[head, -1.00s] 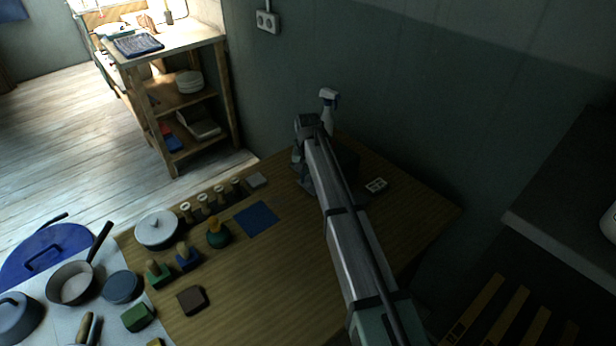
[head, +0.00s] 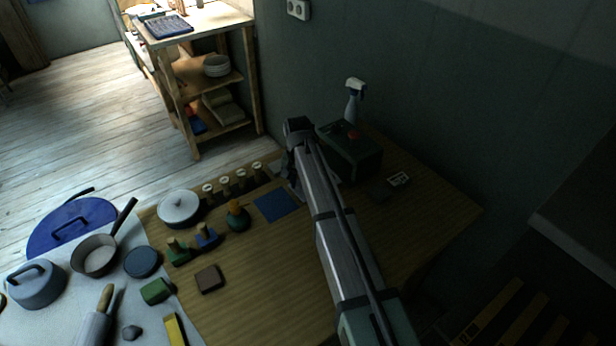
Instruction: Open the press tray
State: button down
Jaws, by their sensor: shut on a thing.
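The press looks like a dark box (head: 362,160) with a red button on top, at the back of the wooden table. My arm crosses in front of its left side. My gripper (head: 291,187) points down at the box's left side and is shut on what appears to be the press tray. Its fingertips are dark and mostly hidden by my arm, so the grip and how far the tray is out cannot be seen clearly.
A spray bottle (head: 353,100) stands behind the box by the wall. A small white-marked plate (head: 399,179) lies right of the box. The table's front middle is mostly clear.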

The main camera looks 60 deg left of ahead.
jog(key=c, duration=0.9)
grip_release()
jog(key=shift+c, duration=0.2)
notch_tip(320, 180, up, 14)
jog(key=shift+f, duration=0.1)
